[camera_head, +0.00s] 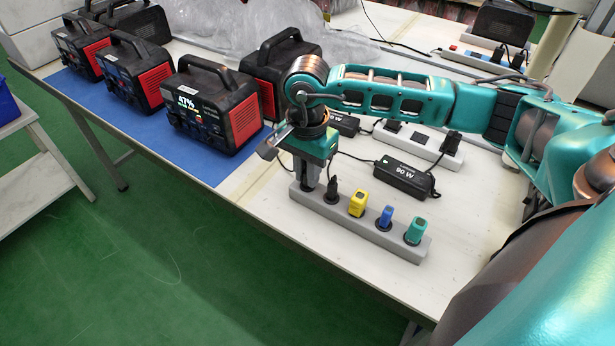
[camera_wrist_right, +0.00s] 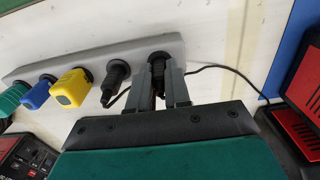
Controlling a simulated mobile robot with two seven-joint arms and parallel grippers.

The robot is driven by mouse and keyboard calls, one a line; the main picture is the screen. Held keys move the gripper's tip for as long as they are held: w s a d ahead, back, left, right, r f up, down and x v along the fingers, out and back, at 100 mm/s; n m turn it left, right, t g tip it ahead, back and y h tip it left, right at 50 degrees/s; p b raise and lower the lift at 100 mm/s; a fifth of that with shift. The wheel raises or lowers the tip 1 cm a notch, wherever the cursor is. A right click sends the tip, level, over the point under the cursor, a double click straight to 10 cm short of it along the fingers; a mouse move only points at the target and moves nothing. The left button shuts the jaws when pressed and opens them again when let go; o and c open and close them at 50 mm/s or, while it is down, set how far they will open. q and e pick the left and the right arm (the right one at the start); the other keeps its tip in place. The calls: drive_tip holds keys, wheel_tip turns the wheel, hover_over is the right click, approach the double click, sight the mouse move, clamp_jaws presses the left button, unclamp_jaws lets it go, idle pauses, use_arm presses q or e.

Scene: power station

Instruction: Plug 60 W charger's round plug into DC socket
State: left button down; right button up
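My right gripper (camera_head: 309,178) points down at the far left end of a grey power strip (camera_head: 333,212). Its fingers lie close on both sides of a black plug (camera_wrist_right: 158,66), which stands in the strip's end socket in the right wrist view. A thin black cable runs right from there. A black charger (camera_head: 345,124), its label partly hidden by my arm, lies behind the gripper; I cannot read its full wattage. A power station (camera_head: 215,105) with a lit screen reading 47% stands on a blue mat. I cannot make out its DC socket. My left gripper is not in view.
Another black plug (camera_head: 331,190), then yellow (camera_head: 358,203), blue (camera_head: 385,217) and teal (camera_head: 415,231) ones stand along the strip. A 90 W charger (camera_head: 404,178) lies behind it. Several other power stations stand on the blue mat (camera_head: 140,128). The table front before the mat is clear.

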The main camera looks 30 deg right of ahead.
clamp_jaws()
drive_tip(key=shift+r+p, duration=1.75)
drive_tip(key=shift+r, duration=1.25)
drive_tip(key=shift+f, duration=0.1)
